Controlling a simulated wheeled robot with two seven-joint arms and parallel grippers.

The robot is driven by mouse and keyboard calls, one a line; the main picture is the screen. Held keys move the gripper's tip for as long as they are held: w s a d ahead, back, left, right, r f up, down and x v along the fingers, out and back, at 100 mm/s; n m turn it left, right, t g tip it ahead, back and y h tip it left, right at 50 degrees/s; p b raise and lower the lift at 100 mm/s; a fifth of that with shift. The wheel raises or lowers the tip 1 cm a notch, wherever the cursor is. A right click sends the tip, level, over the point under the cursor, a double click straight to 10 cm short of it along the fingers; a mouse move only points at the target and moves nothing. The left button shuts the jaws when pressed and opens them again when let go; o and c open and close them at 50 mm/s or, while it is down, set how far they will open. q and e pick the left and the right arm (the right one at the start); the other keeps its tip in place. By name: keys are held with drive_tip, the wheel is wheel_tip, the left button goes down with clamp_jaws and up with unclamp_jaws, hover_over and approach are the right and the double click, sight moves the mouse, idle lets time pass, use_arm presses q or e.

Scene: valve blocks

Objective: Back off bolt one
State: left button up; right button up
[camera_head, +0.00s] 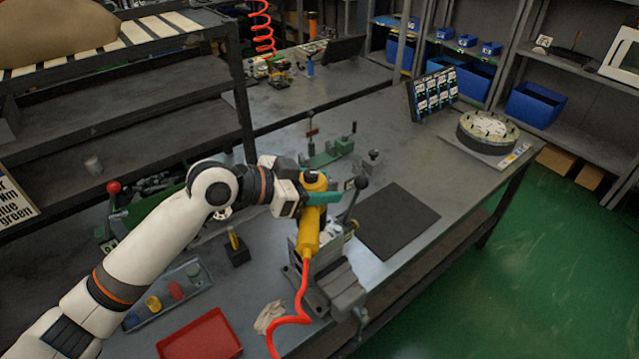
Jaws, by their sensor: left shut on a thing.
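My left gripper (301,197) reaches in from the left and is shut on a yellow power tool (309,232) with a red coiled hose (299,312) trailing from its lower end. The tool is held above a grey vise (335,285) at the table's front edge. Something pale, perhaps a valve block, shows in part behind the tool at the vise; the tool and gripper hide most of it. No bolt can be made out, and I cannot tell whether the tool touches one. My right gripper is not in view.
A dark mat (397,220) lies right of the vise. A red tray (200,337), a grey tray (168,296) with coloured cups, and a small black holder (237,252) stand to the left. A round fixture (487,131) sits at the far right. A dark shelf rack (120,125) stands left.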

use_arm(q)
drive_tip(key=shift+f+b, duration=0.6)
drive_tip(key=shift+f, duration=0.1)
idle(0.7)
drive_tip(key=shift+r, duration=0.1)
idle(0.3)
drive_tip(key=shift+f, duration=0.4)
idle(1.1)
drive_tip(key=shift+s+f, duration=0.15)
drive_tip(key=shift+f, duration=0.1)
idle(1.1)
drive_tip(key=shift+r+p, duration=0.2)
drive_tip(key=shift+p, duration=0.2)
idle(1.3)
drive_tip(key=shift+w+r+p, duration=0.25)
drive_tip(key=shift+r+p, duration=0.2)
drive_tip(key=shift+r, duration=0.2)
drive_tip(key=shift+s+r+p, duration=0.15)
drive_tip(key=shift+r+p, duration=2.1)
drive_tip(key=shift+r, duration=0.9)
